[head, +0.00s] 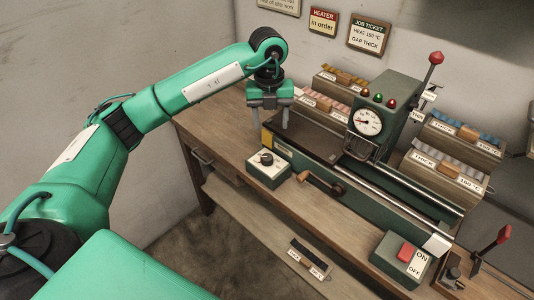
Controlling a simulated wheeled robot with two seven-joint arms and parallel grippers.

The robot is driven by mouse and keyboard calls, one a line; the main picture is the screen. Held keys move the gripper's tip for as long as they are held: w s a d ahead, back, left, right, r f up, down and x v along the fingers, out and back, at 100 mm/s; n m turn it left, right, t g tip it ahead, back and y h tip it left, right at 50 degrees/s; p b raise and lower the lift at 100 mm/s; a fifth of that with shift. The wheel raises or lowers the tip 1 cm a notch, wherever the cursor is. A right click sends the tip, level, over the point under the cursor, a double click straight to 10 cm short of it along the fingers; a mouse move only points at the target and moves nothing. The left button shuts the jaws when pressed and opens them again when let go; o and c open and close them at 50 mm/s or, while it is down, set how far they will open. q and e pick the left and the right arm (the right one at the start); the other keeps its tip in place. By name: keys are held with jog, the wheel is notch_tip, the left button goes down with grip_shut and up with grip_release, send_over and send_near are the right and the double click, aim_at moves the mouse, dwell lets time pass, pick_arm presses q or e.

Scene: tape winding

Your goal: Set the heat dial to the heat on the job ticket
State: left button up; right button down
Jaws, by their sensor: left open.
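The job ticket (369,35) on the wall reads "HEAT 150 °C" and "GAP THICK". A round white gauge (368,122) with a needle sits on the green machine head. My right gripper is not in view.
A wall sign (323,22) reads "HEATER in order". The green machine (385,100) has a red-knobbed lever (436,58) and rails. A crank handle (322,182) lies right of the knob box. An ON/OFF switch box (402,258) and labelled racks (450,172) stand to the right.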

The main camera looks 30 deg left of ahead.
aim_at(267, 157)
pick_arm(q)
jog(key=f, duration=0.4)
jog(key=f+p, duration=0.1)
jog(key=f, duration=0.3)
jog(key=a+f+p, duration=0.1)
jog(key=f, duration=0.3)
jog(key=shift+f, duration=0.65)
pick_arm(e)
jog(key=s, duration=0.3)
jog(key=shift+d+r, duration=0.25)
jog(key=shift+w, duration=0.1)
pick_arm(q)
jog(key=c, duration=1)
jog(key=shift+o, duration=0.2)
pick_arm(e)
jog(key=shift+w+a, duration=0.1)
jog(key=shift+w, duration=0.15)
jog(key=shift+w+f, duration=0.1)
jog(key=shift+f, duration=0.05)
